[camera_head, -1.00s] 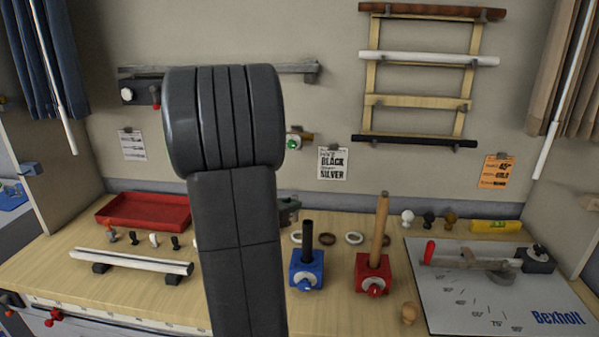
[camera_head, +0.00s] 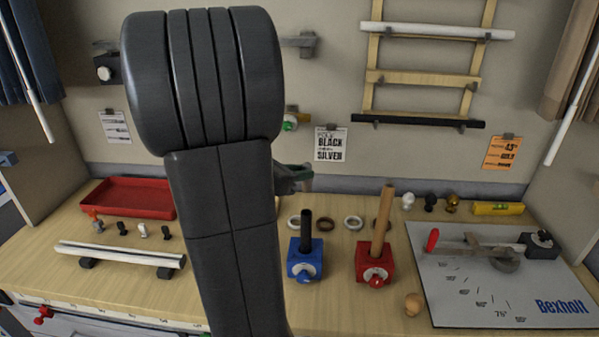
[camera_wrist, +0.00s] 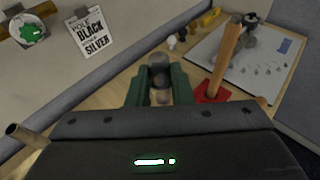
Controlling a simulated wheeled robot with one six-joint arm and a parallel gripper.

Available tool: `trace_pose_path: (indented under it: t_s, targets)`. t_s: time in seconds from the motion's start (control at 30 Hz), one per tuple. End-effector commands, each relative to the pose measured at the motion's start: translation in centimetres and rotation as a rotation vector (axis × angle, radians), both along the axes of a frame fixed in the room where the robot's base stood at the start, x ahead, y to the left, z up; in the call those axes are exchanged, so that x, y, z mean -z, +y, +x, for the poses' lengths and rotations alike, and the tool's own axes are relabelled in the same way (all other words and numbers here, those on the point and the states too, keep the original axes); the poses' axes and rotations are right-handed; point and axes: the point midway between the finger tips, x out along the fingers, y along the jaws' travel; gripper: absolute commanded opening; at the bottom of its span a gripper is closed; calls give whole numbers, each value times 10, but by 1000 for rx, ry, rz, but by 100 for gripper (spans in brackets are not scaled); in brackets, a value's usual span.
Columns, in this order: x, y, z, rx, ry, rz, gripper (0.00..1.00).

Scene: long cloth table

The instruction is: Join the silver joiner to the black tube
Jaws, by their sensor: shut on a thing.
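The black tube (camera_head: 306,232) stands upright in a blue clamp block (camera_head: 305,262) on the table. My gripper (camera_head: 293,178) shows just behind and above it in the head view, partly hidden by my arm. In the wrist view, my green-fingered gripper (camera_wrist: 160,88) is shut on a small grey cylinder, which looks like the silver joiner (camera_wrist: 158,62). The held piece looks apart from the black tube in the head view. The blue clamp is not visible in the wrist view.
A red clamp block (camera_head: 375,262) with an upright wooden pole stands right of the blue one. A grey board (camera_head: 450,300) with a cutting tool lies farther right. A red tray (camera_head: 135,198) and a white rail (camera_head: 120,254) are left. Rings and finials line the back.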

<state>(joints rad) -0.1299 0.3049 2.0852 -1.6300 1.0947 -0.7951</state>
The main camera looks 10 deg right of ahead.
Motion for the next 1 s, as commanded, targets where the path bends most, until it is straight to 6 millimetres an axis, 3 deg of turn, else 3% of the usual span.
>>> trace_pose_path:
  t_s: [0.6,1.0]
  targets:
    - [54,0,0,1,0,0,0]
    - [57,0,0,0,0,0,0]
